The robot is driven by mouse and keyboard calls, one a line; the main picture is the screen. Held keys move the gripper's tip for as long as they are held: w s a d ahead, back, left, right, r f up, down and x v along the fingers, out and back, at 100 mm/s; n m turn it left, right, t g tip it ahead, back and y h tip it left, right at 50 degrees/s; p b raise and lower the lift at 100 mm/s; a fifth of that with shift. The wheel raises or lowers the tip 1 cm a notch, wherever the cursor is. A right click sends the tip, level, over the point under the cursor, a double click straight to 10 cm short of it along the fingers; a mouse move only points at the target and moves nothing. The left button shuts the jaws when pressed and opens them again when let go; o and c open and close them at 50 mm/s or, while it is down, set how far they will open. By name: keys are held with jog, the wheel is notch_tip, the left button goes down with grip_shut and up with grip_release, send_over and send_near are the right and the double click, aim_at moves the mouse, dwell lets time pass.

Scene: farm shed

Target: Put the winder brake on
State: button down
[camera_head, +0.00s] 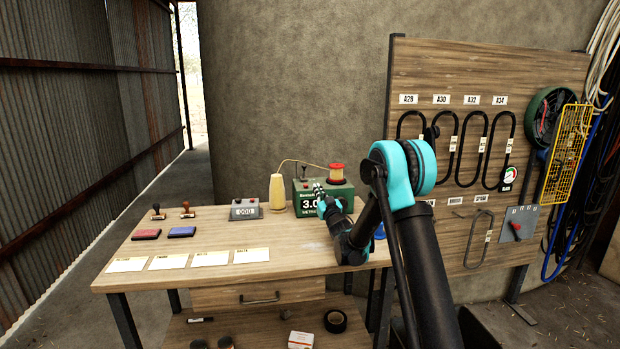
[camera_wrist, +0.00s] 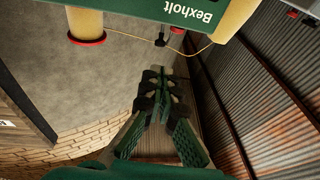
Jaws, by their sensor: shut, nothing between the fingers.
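The winder (camera_head: 337,190) is a green box on the bench, with a display reading 3.0, partly hidden by my arm. It also shows at the top of the wrist view, its green side marked Bexholt (camera_wrist: 150,10). A red-flanged spool (camera_head: 337,174) of yellow thread stands on top, and shows in the wrist view (camera_wrist: 86,22). A small dark upright part (camera_head: 304,172) rises from the winder's left side; I cannot tell whether it is the brake. My gripper (camera_wrist: 163,85) is shut and empty. In the head view, it (camera_head: 321,192) is at the winder's front; contact is unclear.
A thread cone (camera_head: 277,195) stands left of the winder, its thread running over to it. A grey counter box (camera_head: 244,209), stamps, ink pads (camera_head: 183,231) and paper cards lie further left on the bench (camera_head: 215,277). A tool board (camera_head: 420,75) stands right.

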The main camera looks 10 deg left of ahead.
aim_at(305, 167)
jog(key=x, duration=1.3)
jog(key=shift+w+a+r, duration=0.1)
jog(key=shift+w+a, duration=0.05)
jog(key=shift+w, duration=0.2)
